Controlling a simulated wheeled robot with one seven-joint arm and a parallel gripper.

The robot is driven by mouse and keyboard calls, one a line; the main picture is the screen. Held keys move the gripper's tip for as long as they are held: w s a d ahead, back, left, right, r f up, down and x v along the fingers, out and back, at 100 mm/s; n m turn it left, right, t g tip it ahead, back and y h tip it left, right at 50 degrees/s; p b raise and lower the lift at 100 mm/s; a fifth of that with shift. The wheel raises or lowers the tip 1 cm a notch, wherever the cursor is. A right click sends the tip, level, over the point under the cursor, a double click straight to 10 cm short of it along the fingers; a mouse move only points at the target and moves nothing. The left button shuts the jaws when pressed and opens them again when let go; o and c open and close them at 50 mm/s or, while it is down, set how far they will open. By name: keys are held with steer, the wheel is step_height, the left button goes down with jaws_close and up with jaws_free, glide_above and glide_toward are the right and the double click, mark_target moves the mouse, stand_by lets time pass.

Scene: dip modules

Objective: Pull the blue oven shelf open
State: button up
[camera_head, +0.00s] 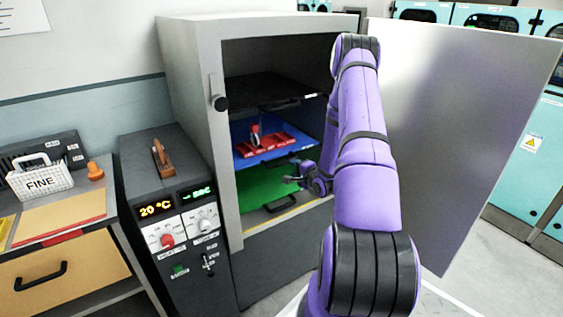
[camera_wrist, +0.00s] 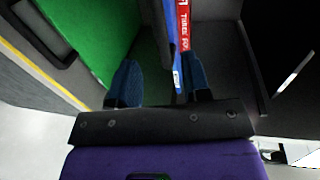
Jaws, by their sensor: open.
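The blue oven shelf (camera_head: 248,155) is the middle shelf inside the open grey oven, with a red tray (camera_head: 275,146) on top. In the wrist view the blue shelf (camera_wrist: 169,45) shows nearly edge-on, with the red tray (camera_wrist: 183,25) beside it. My gripper (camera_head: 292,172) is at the right front of the shelves, near the blue shelf's front edge. In the wrist view its fingers (camera_wrist: 158,72) are apart, and the blue shelf's edge appears between them, closer to the right finger. I cannot tell whether they touch it. The blue shelf's handle is not clearly visible.
A green shelf (camera_head: 262,188) lies below and a dark shelf (camera_head: 262,90) above. The oven door (camera_head: 455,120) stands wide open on the right, beside my arm. A control unit (camera_head: 180,215) with displays and a desk (camera_head: 70,265) with a FINE box (camera_head: 40,181) are left.

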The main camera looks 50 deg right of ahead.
mark_target(286, 163)
steer(key=x, duration=1)
steer(key=shift+w, duration=0.1)
jaws_close()
